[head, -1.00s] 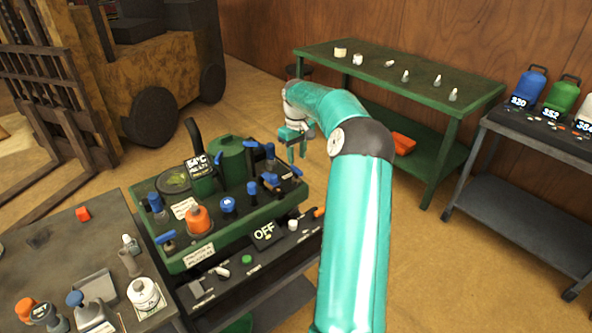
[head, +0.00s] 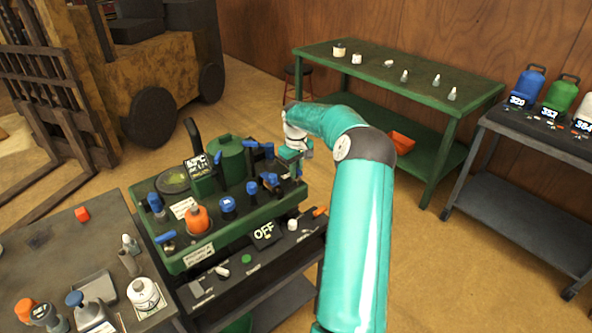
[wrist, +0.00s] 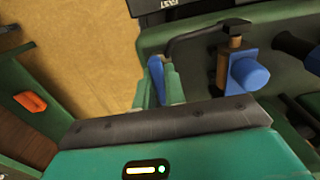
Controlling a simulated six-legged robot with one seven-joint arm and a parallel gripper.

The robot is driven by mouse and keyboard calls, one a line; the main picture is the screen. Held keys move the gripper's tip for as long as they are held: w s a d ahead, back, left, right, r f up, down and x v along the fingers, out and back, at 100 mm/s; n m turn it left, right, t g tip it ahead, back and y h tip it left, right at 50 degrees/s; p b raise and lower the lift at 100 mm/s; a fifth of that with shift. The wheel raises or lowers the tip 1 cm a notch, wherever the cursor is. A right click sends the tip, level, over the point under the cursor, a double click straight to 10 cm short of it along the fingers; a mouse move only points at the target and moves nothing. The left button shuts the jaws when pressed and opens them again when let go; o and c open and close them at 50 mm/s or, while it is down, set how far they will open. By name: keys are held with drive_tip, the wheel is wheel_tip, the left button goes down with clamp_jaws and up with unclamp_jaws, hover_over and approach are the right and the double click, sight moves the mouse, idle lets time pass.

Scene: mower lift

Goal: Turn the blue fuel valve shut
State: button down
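My gripper (wrist: 160,88) is at the right end of the green machine. In the wrist view its two green fingers are a small gap apart, with a narrow blue handle (wrist: 156,68) between them. The frames do not show whether they press on it. In the head view my gripper (head: 291,163) is low at the machine's right edge, and the handle there is hidden. Which blue part is the fuel valve is not clear from any label I can read. A blue knob (wrist: 248,77) on a brown post stands to the right in the wrist view.
A grey cart (head: 60,260) stands at left. A green table (head: 400,62) stands behind. Open floor lies to the right.

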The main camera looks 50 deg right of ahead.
drive_tip(key=shift+r+m, duration=0.1)
drive_tip(key=shift+m, duration=0.4)
drive_tip(key=m, duration=0.3)
drive_tip(key=shift+m, duration=0.3)
drive_tip(key=m, duration=0.4)
drive_tip(key=shift+m, duration=0.3)
drive_tip(key=m, duration=0.8)
drive_tip(key=shift+m, duration=0.3)
drive_tip(key=c, duration=1.5)
unclamp_jaws()
drive_tip(key=shift+o, duration=0.2)
